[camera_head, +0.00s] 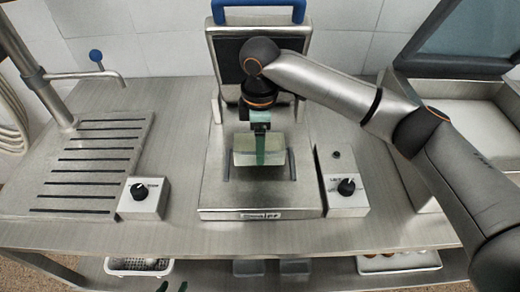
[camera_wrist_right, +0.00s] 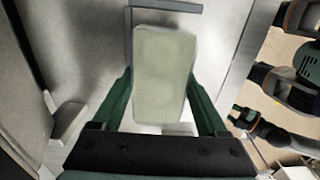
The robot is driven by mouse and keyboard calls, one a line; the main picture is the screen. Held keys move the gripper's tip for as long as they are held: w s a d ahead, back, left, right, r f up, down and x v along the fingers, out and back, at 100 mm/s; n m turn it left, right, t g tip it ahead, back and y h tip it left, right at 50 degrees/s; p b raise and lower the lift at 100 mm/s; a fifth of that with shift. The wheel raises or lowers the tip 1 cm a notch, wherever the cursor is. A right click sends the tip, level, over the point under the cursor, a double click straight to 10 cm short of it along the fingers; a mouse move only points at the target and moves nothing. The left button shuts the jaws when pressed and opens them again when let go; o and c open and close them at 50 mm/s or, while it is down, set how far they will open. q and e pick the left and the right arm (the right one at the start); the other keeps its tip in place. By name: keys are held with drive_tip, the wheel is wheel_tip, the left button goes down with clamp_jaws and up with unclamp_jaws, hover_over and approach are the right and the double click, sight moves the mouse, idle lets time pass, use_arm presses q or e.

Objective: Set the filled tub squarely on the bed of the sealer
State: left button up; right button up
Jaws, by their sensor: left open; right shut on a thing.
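The filled tub (camera_head: 243,157) is a pale, greenish-white rectangular box. In the head view it is over the sealer bed (camera_head: 260,200), between two dark guide bars (camera_head: 292,164). My right gripper (camera_head: 260,147) is shut on it from above. In the right wrist view the tub (camera_wrist_right: 163,75) sits between both green fingers, beside a grey guide bar (camera_wrist_right: 128,35). I cannot tell whether its underside touches the bed. My left gripper (camera_head: 172,287) shows only as green fingertips at the bottom edge, open and away from the tub.
The sealer's raised lid (camera_head: 226,50) with a blue handle stands behind the bed. A control box with a black knob (camera_head: 346,187) is right of it. A slatted drain board (camera_head: 95,165) and another knob box (camera_head: 144,200) are left. A metal bin (camera_head: 465,125) stands far right.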

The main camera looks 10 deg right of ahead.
drive_tip(key=shift+f, duration=1.45)
drive_tip(key=shift+f, duration=0.1)
drive_tip(key=o, duration=1.5)
drive_tip(key=shift+o, duration=0.2)
wheel_tip(320, 180, up, 12)
drive_tip(key=shift+r, duration=0.1)
